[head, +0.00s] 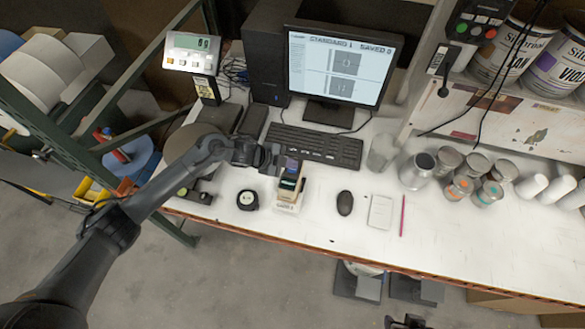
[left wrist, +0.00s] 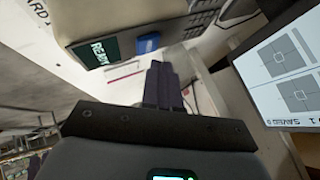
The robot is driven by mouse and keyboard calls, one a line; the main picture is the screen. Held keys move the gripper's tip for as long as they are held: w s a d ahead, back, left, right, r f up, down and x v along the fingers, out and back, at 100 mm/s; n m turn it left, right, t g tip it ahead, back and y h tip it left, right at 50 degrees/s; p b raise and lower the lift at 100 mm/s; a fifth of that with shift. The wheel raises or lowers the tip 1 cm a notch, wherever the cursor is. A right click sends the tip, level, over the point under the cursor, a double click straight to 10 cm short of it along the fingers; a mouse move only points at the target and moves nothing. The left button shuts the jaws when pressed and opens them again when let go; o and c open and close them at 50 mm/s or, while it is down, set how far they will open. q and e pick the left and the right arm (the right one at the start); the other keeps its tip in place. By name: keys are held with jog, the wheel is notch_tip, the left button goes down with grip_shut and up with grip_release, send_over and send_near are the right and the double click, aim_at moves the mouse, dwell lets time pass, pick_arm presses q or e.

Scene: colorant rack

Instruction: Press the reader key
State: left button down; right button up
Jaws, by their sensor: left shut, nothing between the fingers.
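The reader (head: 287,196) is a small pale device standing on the white bench in front of the keyboard. In the left wrist view, its pale body (left wrist: 115,18) shows a dark screen (left wrist: 97,53) reading READY, with a blue key (left wrist: 147,43) beside it. My left gripper (head: 277,160) is at the reader's upper end in the head view. In the left wrist view its fingers (left wrist: 162,72) are together and empty, just below the blue key in the picture; contact does not show. My right gripper (head: 408,321) barely shows at the bottom edge, its fingers unclear.
A monitor (head: 338,65) and keyboard (head: 314,145) stand behind the reader. A round black-and-white item (head: 248,200) lies left of it, a mouse (head: 345,203) right. Several jars (head: 447,160) stand farther right. The bench's front strip is mostly clear.

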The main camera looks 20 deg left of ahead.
pick_arm(q)
jog(key=shift+f, duration=0.25)
jog(key=shift+f, duration=0.2)
dwell(0.4)
jog(key=shift+f+b, duration=0.4)
jog(key=shift+b, duration=0.1)
dwell(0.3)
jog(key=shift+r, duration=0.25)
jog(key=shift+r+p, duration=0.6)
jog(key=shift+p, duration=0.15)
jog(key=shift+r, duration=0.1)
